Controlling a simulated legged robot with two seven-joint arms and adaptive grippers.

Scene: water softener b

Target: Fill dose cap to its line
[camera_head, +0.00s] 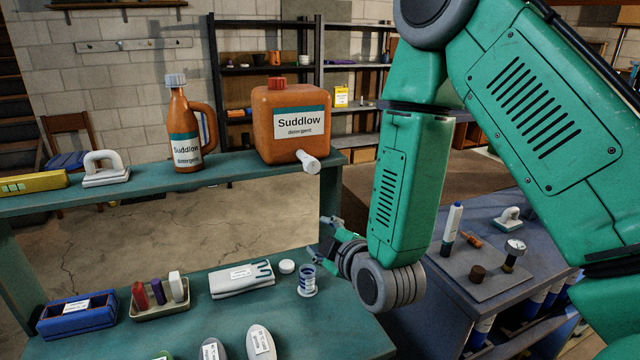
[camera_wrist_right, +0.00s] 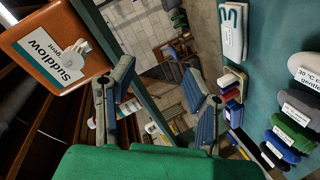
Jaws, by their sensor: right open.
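The dose cap, a small clear cup with blue bands (camera_head: 307,280), stands upright on the lower green bench. Its fill level cannot be read. The orange Suddlow detergent container (camera_head: 291,122) with a red cap sits on the raised shelf, its white spout (camera_head: 308,162) pointing out over the front edge. The container also shows in the right wrist view (camera_wrist_right: 48,55), left of the fingers. My right gripper (camera_head: 326,236) is above and right of the dose cap, below the spout. In the right wrist view its fingers (camera_wrist_right: 158,75) are apart and empty. My left gripper is out of view.
A Suddlow bottle (camera_head: 186,135) stands on the shelf (camera_head: 230,176). White gloves (camera_head: 241,280), a white lid (camera_head: 287,266), a tray of small blocks (camera_head: 160,297) and a blue box (camera_head: 78,316) lie on the bench. A side table (camera_head: 430,310) stands at right.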

